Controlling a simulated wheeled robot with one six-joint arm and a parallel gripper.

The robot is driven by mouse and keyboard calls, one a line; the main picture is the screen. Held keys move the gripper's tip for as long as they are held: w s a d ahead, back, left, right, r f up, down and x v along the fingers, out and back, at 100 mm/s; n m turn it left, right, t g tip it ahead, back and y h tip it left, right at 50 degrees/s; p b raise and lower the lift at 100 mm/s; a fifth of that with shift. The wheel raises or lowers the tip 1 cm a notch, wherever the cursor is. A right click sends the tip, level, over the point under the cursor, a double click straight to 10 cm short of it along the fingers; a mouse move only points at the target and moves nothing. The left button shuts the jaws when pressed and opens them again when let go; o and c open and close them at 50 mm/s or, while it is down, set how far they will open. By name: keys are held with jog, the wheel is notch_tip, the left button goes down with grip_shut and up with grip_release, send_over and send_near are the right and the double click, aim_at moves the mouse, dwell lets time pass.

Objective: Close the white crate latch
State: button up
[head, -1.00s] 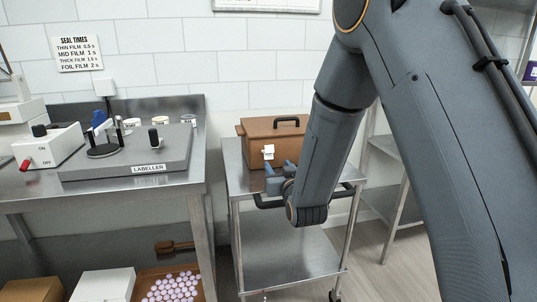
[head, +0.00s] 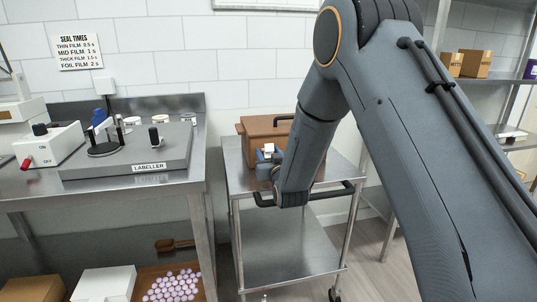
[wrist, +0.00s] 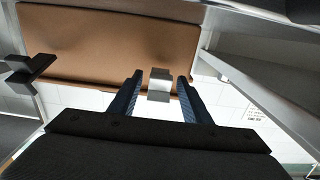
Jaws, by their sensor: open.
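The brown crate (head: 255,132) with a dark handle on its lid stands on a steel cart, partly hidden behind my arm. Its white latch (head: 270,148) is on the front face, partly covered by my gripper (head: 267,157). The latch (wrist: 160,80) shows as a small pale block between the tips of my gripper (wrist: 160,92). The gripper is open, with a gap on each side of the latch. I cannot tell whether the fingers touch it.
The cart (head: 234,178) has a black push handle (head: 345,188) near my arm. A steel bench (head: 120,188) with a labeller (head: 130,152) stands to the left. A shelf rack (head: 515,145) is at the right. The cart's lower shelf is clear.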

grip_shut()
jog(key=shift+r, duration=0.1)
